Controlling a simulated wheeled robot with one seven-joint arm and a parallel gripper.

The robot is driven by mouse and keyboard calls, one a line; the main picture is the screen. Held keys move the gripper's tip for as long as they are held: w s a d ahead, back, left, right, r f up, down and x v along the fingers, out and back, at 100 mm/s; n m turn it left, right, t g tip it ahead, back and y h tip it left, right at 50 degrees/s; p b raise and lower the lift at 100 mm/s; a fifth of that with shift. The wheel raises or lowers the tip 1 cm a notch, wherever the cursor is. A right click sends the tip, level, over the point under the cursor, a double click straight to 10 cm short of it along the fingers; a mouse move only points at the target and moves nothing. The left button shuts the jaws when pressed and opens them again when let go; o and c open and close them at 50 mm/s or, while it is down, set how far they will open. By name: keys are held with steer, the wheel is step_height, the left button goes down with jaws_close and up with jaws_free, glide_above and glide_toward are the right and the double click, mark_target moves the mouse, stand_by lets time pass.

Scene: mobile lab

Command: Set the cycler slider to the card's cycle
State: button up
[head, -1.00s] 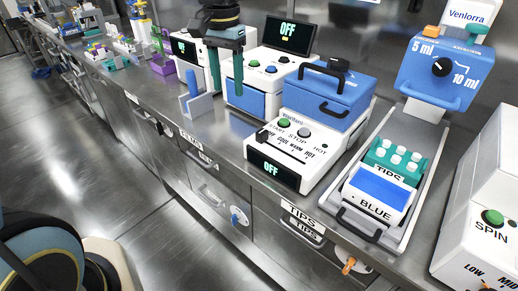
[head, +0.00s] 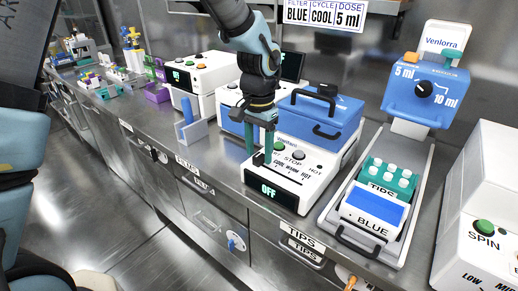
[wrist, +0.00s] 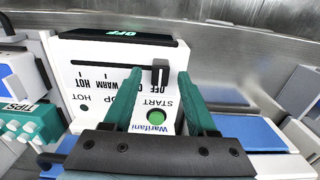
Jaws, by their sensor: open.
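The card (head: 325,15) on the back wall reads FILTER BLUE, CYCLE COOL, DOSE 5 ml. The cycler (head: 290,198) is white with a blue lid, and its display reads OFF. Its front carries a slot marked OFF, COOL, WARM and HOT. My gripper (head: 259,158) is open over the cycler's panel.
A green START button (wrist: 155,116) lies between my fingers in the wrist view. The blue lid with a black handle (head: 322,112) rises behind my gripper. A tray (head: 372,218) marked BLUE and a Venlorra dispenser (head: 425,90) stand to the right.

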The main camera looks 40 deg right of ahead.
steer(key=shift+f, duration=0.25)
jaws_close()
stand_by(0.3)
stand_by(0.9)
